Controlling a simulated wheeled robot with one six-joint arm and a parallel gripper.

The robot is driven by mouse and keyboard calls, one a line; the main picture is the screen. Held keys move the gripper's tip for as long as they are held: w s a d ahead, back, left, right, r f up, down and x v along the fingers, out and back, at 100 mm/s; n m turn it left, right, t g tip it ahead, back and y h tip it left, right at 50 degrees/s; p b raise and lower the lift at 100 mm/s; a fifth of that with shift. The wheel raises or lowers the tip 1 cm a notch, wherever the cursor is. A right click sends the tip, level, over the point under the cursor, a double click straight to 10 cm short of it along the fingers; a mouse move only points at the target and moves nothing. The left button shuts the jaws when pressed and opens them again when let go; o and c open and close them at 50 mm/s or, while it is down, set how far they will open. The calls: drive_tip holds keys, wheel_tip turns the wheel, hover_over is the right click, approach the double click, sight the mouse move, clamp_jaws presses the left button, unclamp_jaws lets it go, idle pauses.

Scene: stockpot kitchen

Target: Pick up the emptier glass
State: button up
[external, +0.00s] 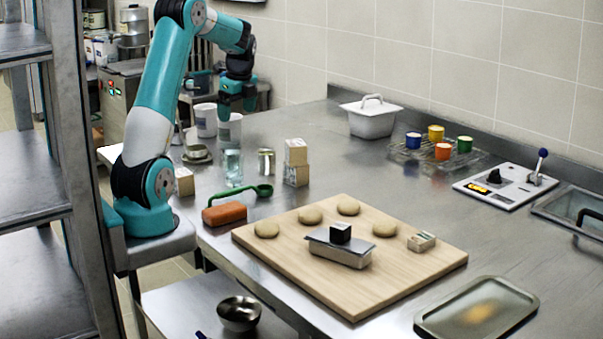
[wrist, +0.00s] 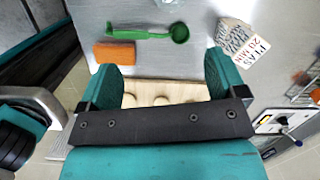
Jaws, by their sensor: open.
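One clear glass (external: 232,163) stands on the steel counter, beside a small metal can. It looks bluish, and I cannot tell its fill level. A second clear glass is not plainly seen. In the wrist view, part of a clear glass (wrist: 178,5) shows at the top edge, cut off. My gripper (external: 237,108) is above the counter's far left part, higher than the glass and apart from it. In the wrist view, my gripper (wrist: 163,66) has its two fingers wide apart with nothing between them.
Stacked printed blocks (external: 296,163), a metal can (external: 266,162), a green scoop (external: 240,193) and an orange-brown block (external: 224,214) surround the glass. A wooden board (external: 400,262) with dough rounds lies in front. The counter's middle is clear.

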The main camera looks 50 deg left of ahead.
drive_tip(key=w+a+f+m, duration=0.1)
drive_tip(key=w+a+m, duration=0.1)
drive_tip(key=m, duration=0.1)
drive_tip(key=p, duration=0.1)
approach(234, 166)
wheel_tip(234, 166, down, 6)
drive_tip(key=w+a, duration=0.2)
drive_tip(key=a, duration=0.1)
drive_tip(key=shift+s+a+f+p, duration=0.1)
drive_tip(key=shift+a+f+p, duration=0.15)
drive_tip(key=shift+f, duration=0.6)
drive_tip(key=shift+s+a+f+p, duration=0.1)
drive_tip(key=shift+a+f+p, duration=0.1)
drive_tip(key=shift+f, duration=0.65)
drive_tip(key=shift+s+a+f+p, duration=0.1)
drive_tip(key=shift+a+f+p, duration=0.15)
drive_tip(key=shift+f, duration=0.55)
drive_tip(key=c, duration=1.1)
